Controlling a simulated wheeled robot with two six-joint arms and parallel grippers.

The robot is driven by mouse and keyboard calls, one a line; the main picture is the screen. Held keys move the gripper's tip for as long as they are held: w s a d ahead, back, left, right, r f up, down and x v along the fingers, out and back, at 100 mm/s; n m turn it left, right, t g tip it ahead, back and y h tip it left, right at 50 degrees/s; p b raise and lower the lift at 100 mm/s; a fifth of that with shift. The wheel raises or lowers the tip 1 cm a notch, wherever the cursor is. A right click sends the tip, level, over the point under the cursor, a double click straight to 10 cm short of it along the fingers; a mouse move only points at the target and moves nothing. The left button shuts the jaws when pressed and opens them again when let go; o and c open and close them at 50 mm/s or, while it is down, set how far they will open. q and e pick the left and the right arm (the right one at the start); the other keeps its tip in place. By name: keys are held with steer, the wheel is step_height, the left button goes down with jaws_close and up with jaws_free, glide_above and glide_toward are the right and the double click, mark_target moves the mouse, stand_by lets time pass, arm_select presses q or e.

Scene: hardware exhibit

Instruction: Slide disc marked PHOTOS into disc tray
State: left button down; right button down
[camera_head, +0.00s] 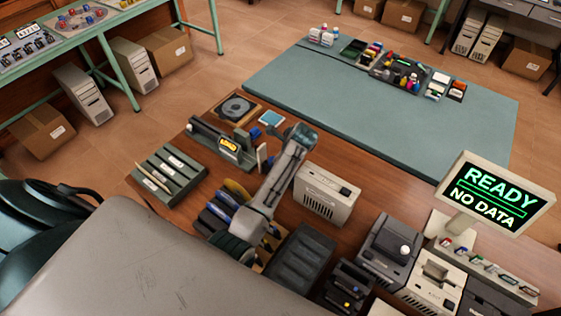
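One grey arm of mine (280,180) crosses the middle of the wooden desk. I take it as the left arm, but its fingertips cannot be made out. My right gripper is not in view. A dark round disc-shaped thing (236,108) lies on a square wooden base at the back left of the desk. A yellow disc edge (236,189) shows beside the arm, partly hidden, near dark slotted holders (215,214). No PHOTOS marking can be read. A beige box drive (325,193) stands right of the arm; whether it has the disc tray is unclear.
A labelled grey rack (168,175) stands at the left. At the right are boxy devices (432,284) and a screen (495,194) reading READY NO DATA. The blue-green mat (390,120) is mostly bare. A large grey surface fills the lower left.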

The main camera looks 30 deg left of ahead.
arm_select(q)
steer(key=shift+f, duration=0.15)
steer(key=c, duration=1.6)
jaws_free()
steer(key=shift+r+p, duration=0.6)
steer(key=shift+r, duration=3.45)
